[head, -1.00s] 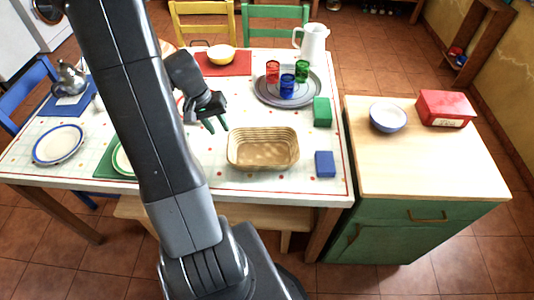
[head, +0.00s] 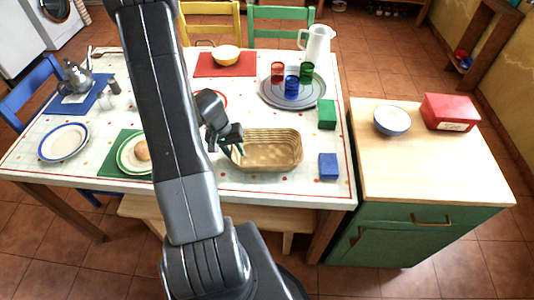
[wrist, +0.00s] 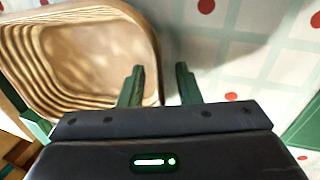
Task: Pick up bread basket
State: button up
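The bread basket (head: 270,152) is a tan, oval, woven basket on the white patterned table, near its front edge. It looks empty. My gripper (head: 236,150) is at the basket's left end in the head view. In the wrist view the basket (wrist: 90,60) fills the upper left. One finger overlaps the basket's rim side, and the other is over the bare tablecloth. I cannot tell whether either finger touches the basket.
A blue block (head: 328,166) and a green block (head: 327,114) lie right of the basket. Behind it, a round tray (head: 268,99) holds three coloured glasses. A plate with bread (head: 130,160) is to the left, partly behind my arm. A wooden-topped cabinet (head: 440,170) adjoins the table's right side.

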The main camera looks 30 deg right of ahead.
jog(key=shift+f, duration=0.1)
grip_shut()
dwell(0.3)
